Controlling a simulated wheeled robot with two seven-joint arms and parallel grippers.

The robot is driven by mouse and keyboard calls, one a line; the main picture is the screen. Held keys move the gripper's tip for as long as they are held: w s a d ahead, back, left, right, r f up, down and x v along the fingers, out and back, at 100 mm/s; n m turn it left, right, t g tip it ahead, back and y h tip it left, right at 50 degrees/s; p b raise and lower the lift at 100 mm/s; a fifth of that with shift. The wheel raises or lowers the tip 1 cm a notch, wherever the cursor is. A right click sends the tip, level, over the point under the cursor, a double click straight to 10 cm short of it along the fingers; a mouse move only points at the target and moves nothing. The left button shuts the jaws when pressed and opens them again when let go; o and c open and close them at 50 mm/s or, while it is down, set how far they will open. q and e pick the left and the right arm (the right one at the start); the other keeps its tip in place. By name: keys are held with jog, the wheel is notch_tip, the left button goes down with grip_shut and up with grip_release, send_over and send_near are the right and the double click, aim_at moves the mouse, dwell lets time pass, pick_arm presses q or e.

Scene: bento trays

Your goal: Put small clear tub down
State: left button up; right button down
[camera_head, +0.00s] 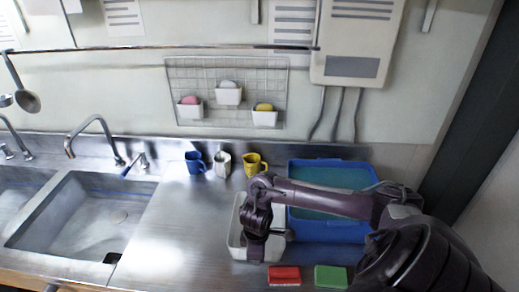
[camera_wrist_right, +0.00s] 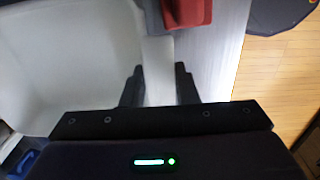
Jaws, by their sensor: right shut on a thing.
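The small tub (camera_head: 235,240) looks whitish rather than clear. It is at the front of the steel counter, just left of the blue bin, and my right arm covers part of it. My right gripper (camera_head: 256,238) is at the tub's right side. In the right wrist view the tub (camera_wrist_right: 75,60) fills the left side, and its pale wall lies between the fingers of my right gripper (camera_wrist_right: 158,80), which is shut on it. I cannot tell whether the tub's base touches the counter. My left gripper is not in view.
A blue bin (camera_head: 312,231) stands right of the tub. A red block (camera_head: 284,275) and a green block (camera_head: 330,276) lie in front. Blue (camera_head: 195,162), white (camera_head: 222,164) and yellow (camera_head: 254,165) mugs stand behind. The sink (camera_head: 75,215) is at left; the counter between is clear.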

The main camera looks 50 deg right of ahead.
jog(key=shift+s+d+f, duration=0.3)
jog(key=shift+s+d, duration=0.05)
jog(key=shift+w+a+f, duration=0.1)
jog(key=c, duration=1.1)
grip_release()
jog(key=r+p, duration=0.1)
jog(key=r, duration=0.3)
jog(key=r+p, duration=0.1)
jog(key=r, duration=0.3)
jog(key=r+p, duration=0.1)
jog(key=r, duration=0.3)
jog(key=shift+s+a+r+p, duration=0.1)
jog(key=shift+s+a+p, duration=0.15)
jog(key=shift+p, duration=0.15)
